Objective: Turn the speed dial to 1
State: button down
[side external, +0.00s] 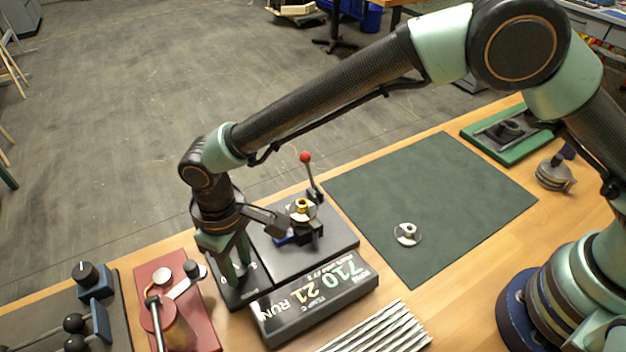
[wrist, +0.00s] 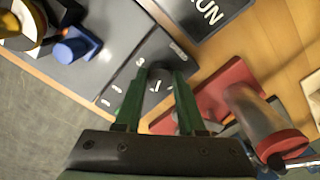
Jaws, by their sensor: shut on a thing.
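The speed dial (wrist: 158,74) is a dark round knob on the small dark panel (wrist: 118,88), with white marks around it. My gripper (wrist: 157,88) is shut on it, with one green finger on each side. In the side external view my gripper (side external: 238,276) points straight down at the left end of the console, and its fingers hide the dial there.
The display box (side external: 315,305) in front shows 710, 21 and RUN. A dark plate (side external: 335,240) with a brass-topped part (side external: 302,208) and red-knobbed lever (side external: 306,158) stands right of my gripper. A red-based device (side external: 205,325) is close on the left. The green mat (side external: 430,190) is mostly clear.

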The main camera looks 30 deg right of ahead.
aim_at(238, 268)
jog(key=c, duration=0.5)
grip_release()
notch_tip(238, 268, up, 12)
jog(key=shift+r, duration=0.1)
